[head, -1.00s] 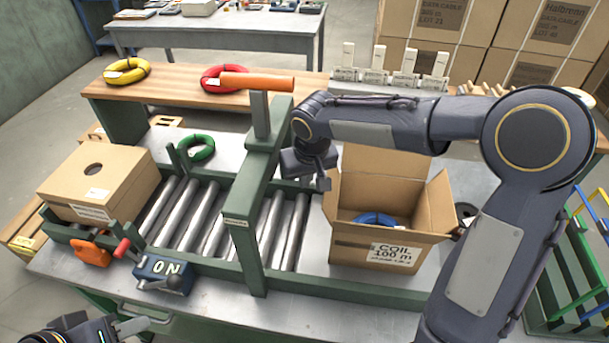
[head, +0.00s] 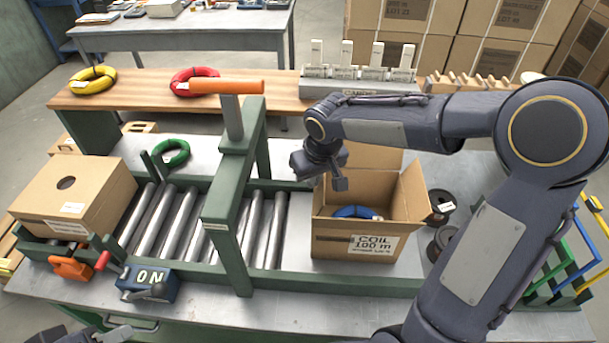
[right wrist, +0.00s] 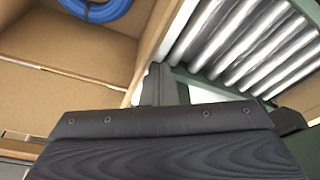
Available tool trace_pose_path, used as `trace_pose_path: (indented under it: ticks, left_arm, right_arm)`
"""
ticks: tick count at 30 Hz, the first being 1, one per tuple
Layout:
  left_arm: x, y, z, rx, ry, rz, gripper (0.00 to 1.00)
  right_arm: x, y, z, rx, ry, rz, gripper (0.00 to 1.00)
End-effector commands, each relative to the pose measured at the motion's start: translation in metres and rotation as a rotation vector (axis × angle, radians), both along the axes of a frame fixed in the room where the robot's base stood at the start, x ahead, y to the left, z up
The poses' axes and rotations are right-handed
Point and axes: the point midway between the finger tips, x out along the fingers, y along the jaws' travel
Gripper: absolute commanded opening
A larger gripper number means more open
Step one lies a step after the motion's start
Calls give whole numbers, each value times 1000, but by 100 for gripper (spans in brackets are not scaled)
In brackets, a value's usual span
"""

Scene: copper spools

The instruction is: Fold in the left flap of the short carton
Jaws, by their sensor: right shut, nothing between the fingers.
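The short carton (head: 352,243) stands open at the right end of the roller line, with a blue coil (head: 352,212) inside. Its back flap (head: 374,157) and right flap (head: 414,190) stand up. The left flap (right wrist: 158,45) shows edge-on in the right wrist view; its angle is hard to tell. My right gripper (head: 340,184) is shut and empty over the carton's left side in the head view. In the right wrist view its fingers (right wrist: 160,88) are close to the flap's edge; contact is unclear. My left gripper (head: 118,333) shows only partly at the bottom left.
A green post with an orange bar (head: 226,87) stands over the rollers (head: 262,228), left of the carton. A closed carton (head: 75,195) sits at the left end. Dark spools (head: 440,205) stand close right of the short carton. A green coil (head: 171,154) lies behind the rollers.

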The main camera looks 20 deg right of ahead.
Motion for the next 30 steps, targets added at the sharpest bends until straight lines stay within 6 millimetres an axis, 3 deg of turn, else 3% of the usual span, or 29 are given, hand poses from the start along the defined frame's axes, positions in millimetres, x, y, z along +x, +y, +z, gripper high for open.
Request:
trace_pose_path:
  ticks: [25,30]
  left_arm:
    - [0,0,7,0,0,0,36]
    - [0,0,-7,0,0,0,36]
  right_arm:
    - [-26,-54,-1,-1,0,-2,0]
    - [-26,-54,-17,-1,0,0,0]
